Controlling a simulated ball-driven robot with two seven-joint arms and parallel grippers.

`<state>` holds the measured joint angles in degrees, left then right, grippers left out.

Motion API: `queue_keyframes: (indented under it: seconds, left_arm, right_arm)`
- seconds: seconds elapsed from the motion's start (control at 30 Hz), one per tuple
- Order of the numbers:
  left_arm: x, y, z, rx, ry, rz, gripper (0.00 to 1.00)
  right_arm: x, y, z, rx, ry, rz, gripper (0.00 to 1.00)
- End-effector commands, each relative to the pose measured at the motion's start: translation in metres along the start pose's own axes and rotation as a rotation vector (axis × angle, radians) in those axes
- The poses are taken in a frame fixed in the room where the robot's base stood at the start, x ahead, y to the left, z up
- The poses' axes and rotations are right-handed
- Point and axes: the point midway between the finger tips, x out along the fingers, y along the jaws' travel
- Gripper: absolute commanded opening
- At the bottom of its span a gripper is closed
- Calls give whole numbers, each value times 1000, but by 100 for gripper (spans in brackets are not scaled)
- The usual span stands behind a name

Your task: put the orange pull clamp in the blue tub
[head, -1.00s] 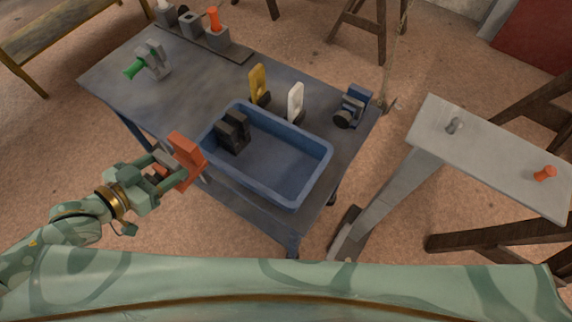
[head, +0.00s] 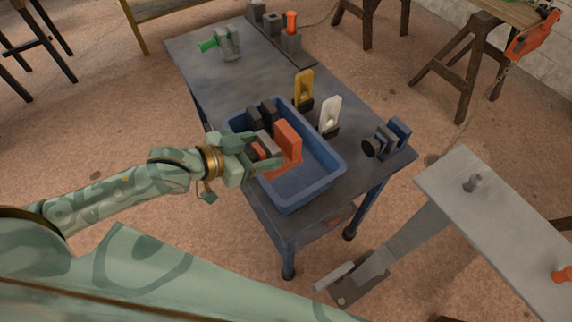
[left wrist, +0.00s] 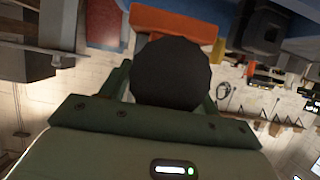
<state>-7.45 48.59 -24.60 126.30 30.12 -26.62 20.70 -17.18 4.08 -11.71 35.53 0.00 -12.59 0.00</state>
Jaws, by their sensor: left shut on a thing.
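The orange pull clamp (head: 288,141) is in my left gripper (head: 262,150), over the inside of the blue tub (head: 318,193). How far it is above the tub floor is hard to tell. The gripper's fingers are shut on the clamp's grey and orange part and hide some of it. In the left wrist view the orange clamp (left wrist: 175,22) shows at the top, partly hidden by a dark round shape. A black object (head: 262,114) stands in the tub's far left end. My right gripper is not in view.
A green-handled clamp (head: 228,43) is at the far left. A grey-topped stand (head: 510,208) is at the right.

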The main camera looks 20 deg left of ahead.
Motion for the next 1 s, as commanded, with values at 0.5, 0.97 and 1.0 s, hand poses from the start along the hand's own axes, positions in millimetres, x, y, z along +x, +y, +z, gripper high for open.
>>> queue_keyframes:
  seconds: [0.5, 0.97, 1.0]
  left_arm:
    - [72, 5, 34, 0, 4, 0, 14]
    - [85, 5, 62, 2, 4, 0, 14]
    - [85, 5, 63, 2, 4, 0, 14]
  right_arm:
    - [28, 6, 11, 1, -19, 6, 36]
    - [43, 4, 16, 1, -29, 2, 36]
    - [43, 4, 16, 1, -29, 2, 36]
